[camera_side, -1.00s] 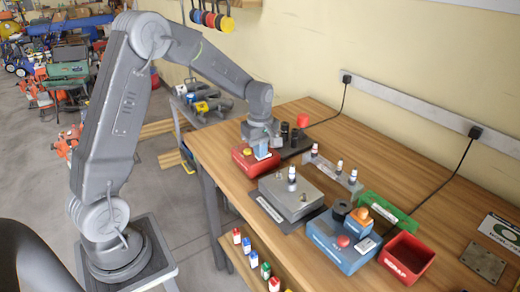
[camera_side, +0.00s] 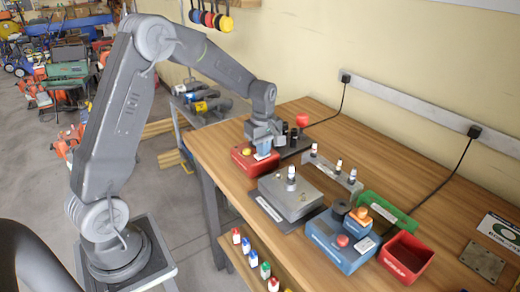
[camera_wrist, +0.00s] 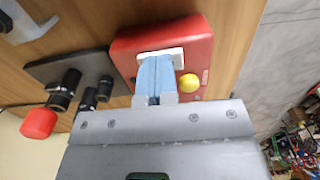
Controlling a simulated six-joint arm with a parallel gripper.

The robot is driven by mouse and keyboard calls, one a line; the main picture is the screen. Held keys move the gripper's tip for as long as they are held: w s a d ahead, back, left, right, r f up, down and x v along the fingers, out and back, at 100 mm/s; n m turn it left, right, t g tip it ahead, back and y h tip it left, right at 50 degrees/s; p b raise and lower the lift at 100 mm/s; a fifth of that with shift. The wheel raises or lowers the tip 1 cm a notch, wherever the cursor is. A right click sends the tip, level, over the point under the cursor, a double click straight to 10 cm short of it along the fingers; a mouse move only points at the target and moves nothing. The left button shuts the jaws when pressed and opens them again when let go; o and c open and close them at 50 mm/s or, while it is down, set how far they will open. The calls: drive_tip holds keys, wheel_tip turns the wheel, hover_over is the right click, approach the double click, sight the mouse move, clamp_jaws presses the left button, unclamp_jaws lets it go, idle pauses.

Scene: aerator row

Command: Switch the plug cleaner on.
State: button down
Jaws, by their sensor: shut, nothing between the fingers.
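A red box (camera_wrist: 125,50) has a white plate (camera_wrist: 175,52) on top and a round yellow button (camera_wrist: 189,83) beside it. It also shows at the far left end of the bench in the side view (camera_side: 241,160). My gripper (camera_wrist: 158,62) is shut and empty, its blue fingertips together over the white plate. They hide part of the plate, and I cannot tell whether they touch it or how any switch there is set. A blue box (camera_side: 335,246) with a red button (camera_side: 342,241) stands nearer the front. No readable label shows which box is the plug cleaner.
A dark base with black cylinders (camera_wrist: 70,82) and a red cap (camera_wrist: 38,123) sits close beside the red box. A metal block (camera_side: 300,199) with a small bottle, a bottle rack (camera_side: 330,172), a green tray (camera_side: 378,204) and a red bin (camera_side: 410,262) stand along the bench.

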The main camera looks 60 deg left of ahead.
drive_tip(key=shift+r, duration=0.15)
wheel_tip(320, 180, up, 14)
drive_tip(key=w, duration=0.2)
idle(0.5)
